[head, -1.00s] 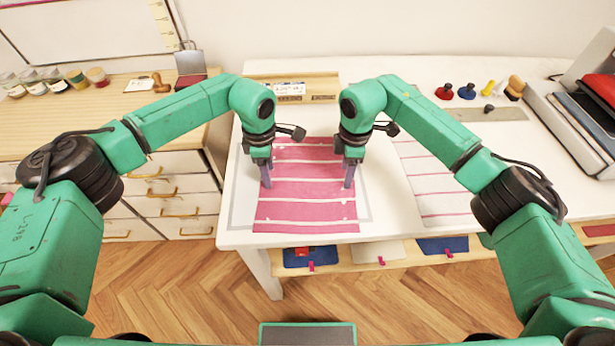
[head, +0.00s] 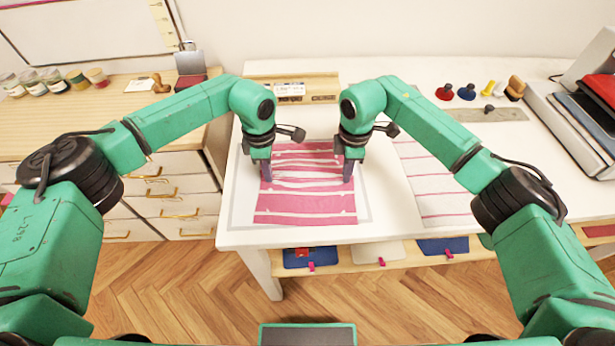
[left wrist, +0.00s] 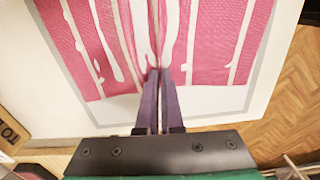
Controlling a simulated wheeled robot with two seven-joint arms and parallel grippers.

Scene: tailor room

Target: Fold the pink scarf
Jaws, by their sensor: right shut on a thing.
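The pink scarf (head: 305,205), with white stripes, lies on the white table with its middle rumpled into ridges. My left gripper (head: 266,180) is at the scarf's left edge. In the left wrist view the left gripper (left wrist: 159,75) has its purple fingers close together, with a ridge of the scarf (left wrist: 200,40) pinched at the tips. My right gripper (head: 348,179) is shut on the scarf's right edge; its fingertips are partly hidden. The scarf's far part is partly hidden behind my wrists.
A pale striped cloth (head: 435,180) lies to the right on the table. A ruler (head: 487,114), stamps (head: 467,91) and a grey tray (head: 575,130) are further right. A wooden box (head: 290,90) stands behind the scarf. A drawer cabinet (head: 165,190) is at left.

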